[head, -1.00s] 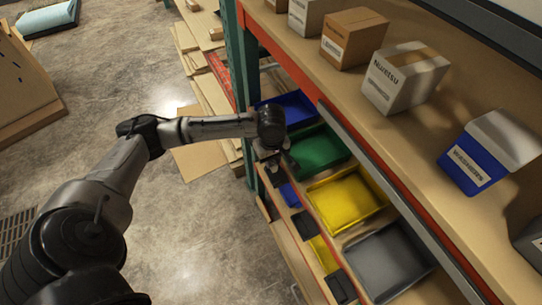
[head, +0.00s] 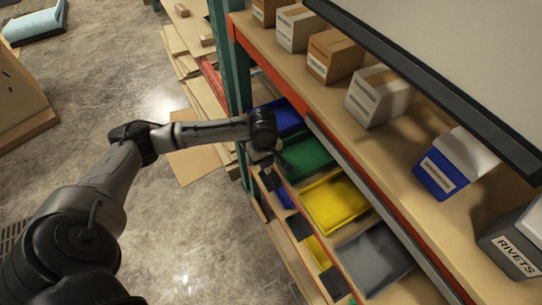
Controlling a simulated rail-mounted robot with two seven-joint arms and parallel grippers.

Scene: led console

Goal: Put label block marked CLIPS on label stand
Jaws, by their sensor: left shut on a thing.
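My left gripper (head: 276,150) is at the front of the lower shelf, beside the blue bin (head: 284,117) and the green bin (head: 305,158). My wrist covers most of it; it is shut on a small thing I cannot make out. Small dark pieces (head: 299,227) that may be label stands line the shelf front, with small blue (head: 285,198) and yellow (head: 318,250) patches between them. No CLIPS marking is readable. My right gripper is out of view.
A yellow bin (head: 336,203) and a grey bin (head: 374,258) continue the lower row. The upper shelf holds labelled boxes, including a grey one marked RIVETS (head: 515,255). A green post (head: 230,70) stands left of the bins.

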